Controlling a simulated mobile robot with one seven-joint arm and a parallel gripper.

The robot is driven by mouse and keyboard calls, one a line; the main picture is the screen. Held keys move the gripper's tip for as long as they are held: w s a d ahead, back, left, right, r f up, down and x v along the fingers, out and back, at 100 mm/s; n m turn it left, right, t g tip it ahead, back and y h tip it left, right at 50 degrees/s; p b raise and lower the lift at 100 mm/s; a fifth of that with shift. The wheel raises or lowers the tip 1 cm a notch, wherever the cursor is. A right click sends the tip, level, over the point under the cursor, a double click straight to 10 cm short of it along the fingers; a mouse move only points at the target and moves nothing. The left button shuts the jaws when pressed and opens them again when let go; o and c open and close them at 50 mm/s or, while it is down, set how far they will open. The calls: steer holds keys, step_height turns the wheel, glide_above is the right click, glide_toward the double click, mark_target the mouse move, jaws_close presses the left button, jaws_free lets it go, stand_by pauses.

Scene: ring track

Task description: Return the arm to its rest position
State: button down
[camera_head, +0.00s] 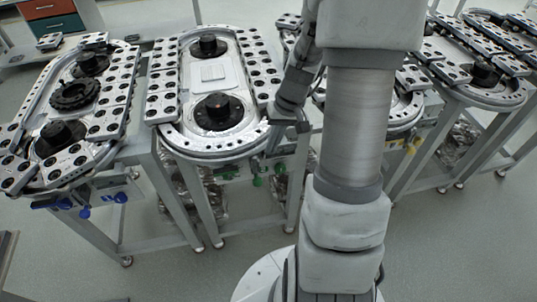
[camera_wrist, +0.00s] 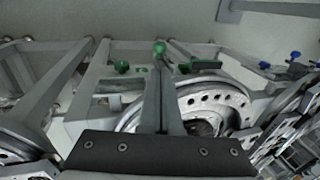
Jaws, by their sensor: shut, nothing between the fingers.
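My arm (camera_head: 355,130) rises through the right of centre in the head view, and its forearm bends down to the left. My gripper (camera_head: 272,148) hangs beside the front right edge of the middle ring track (camera_head: 180,142). It is small there and partly dark. In the wrist view my gripper (camera_wrist: 160,62) shows as one narrow grey bar with no gap, shut and empty. The ring track (camera_wrist: 225,92) lies beside it, close in the picture. I cannot tell whether they touch.
Another ring track (camera_head: 125,85) stands at the left, and more tracks (camera_head: 490,95) stand at the right, one partly behind my arm. Green knobs (camera_head: 257,182) and blue knobs (camera_head: 85,212) stick out below the track fronts. Grey floor (camera_head: 170,280) is open in front.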

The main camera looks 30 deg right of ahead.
steer(key=shift+d+r, duration=0.2)
steer(key=shift+r, duration=0.4)
steer(key=shift+a+r, duration=0.1)
